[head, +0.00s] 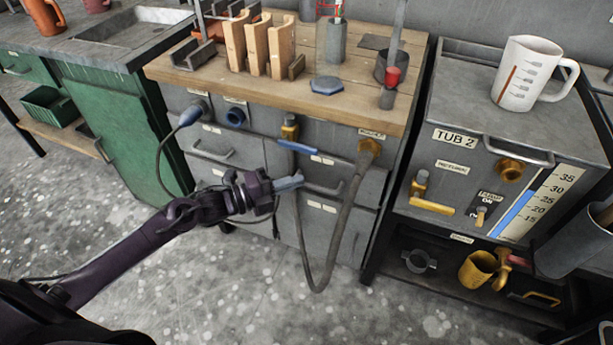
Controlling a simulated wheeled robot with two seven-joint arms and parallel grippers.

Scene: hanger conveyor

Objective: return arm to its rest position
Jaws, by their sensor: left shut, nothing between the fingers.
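My left arm comes in from the lower left. Its gripper (289,183) is shut and empty, in front of the grey drawer cabinet (228,150). The fingertips point right, just left of a dark hose (344,220) that hangs in a loop from a brass fitting (369,148). I cannot tell whether the fingers touch the cabinet front. My right gripper is not in view.
A wooden worktop (290,93) with wooden blocks and metal parts lies above the gripper. A blue-handled valve (298,147) sticks out just above it. A grey tub unit (470,140) with a white jug (529,75) stands right.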

